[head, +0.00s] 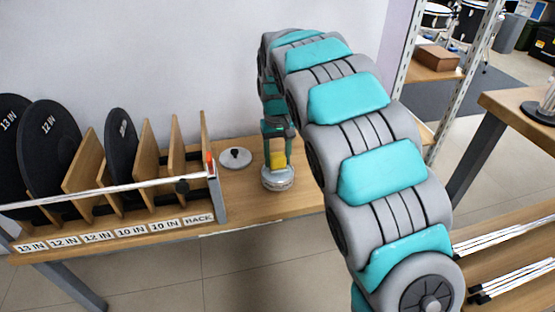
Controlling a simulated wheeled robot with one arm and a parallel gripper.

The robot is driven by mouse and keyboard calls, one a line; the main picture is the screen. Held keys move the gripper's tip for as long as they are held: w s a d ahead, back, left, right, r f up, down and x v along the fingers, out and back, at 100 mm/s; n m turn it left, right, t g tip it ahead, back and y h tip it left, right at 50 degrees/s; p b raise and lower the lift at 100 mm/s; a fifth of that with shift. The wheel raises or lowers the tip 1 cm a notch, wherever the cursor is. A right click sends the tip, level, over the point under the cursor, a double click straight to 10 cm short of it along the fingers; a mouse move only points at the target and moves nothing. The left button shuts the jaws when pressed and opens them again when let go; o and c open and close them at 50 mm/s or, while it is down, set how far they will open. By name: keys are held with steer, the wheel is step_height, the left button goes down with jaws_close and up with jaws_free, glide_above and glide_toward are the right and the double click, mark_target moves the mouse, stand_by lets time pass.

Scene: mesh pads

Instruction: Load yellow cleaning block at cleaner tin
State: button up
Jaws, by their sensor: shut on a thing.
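The yellow cleaning block (278,160) is between the fingers of my gripper (277,155), which is shut on it and points down. The cleaner tin (278,181) is a round silvery tin on the wooden table. The block is upright directly over the tin, with its lower end at the tin's top. I cannot tell whether it is touching the inside of the tin. A round grey lid (235,157) with a dark knob lies on the table to the left of the tin.
A wooden rack (150,165) with black mesh pads (47,140) and size labels stands to the left. A white wall (180,60) is behind the table. My arm covers the table's right part. Another wooden table (520,105) is at the far right.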

mark_target(278, 156)
steer(key=shift+r+p, duration=0.8)
steer(key=shift+r, duration=1.9)
steer(key=shift+s, duration=0.15)
